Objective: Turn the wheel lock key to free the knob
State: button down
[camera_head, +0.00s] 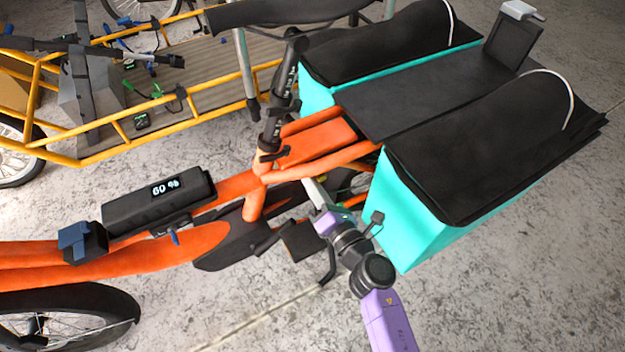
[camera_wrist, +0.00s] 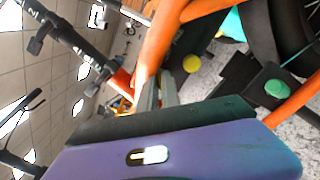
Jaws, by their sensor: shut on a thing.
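My gripper (camera_head: 312,188) reaches in below the orange frame tube, between the seat post and the turquoise pannier. It also shows in the wrist view (camera_wrist: 158,92), where its grey fingers are close together beside the orange tube. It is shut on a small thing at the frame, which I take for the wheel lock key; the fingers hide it. A round yellow knob-like piece (camera_wrist: 191,63) and a round green piece (camera_wrist: 276,88) show to the right in the wrist view. I cannot tell which is the knob.
The orange cargo bike (camera_head: 155,255) carries a display box (camera_head: 160,200) reading 60 % and a black-topped turquoise pannier (camera_head: 410,220) close to my arm. The saddle (camera_head: 285,12) is above. A yellow-framed cargo bike (camera_head: 105,140) stands behind. The floor at front right is clear.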

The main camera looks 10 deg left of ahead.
jog(key=shift+f+m+p, duration=0.1)
jog(key=shift+m+p, duration=1.7)
jog(key=shift+m, duration=2.1)
jog(key=c, duration=1.6)
grip_release()
jog(key=shift+o, duration=0.2)
jog(key=p+v, duration=0.2)
jog(key=v, duration=0.5)
jog(key=shift+s+d, duration=0.3)
jog(key=shift+m, duration=0.3)
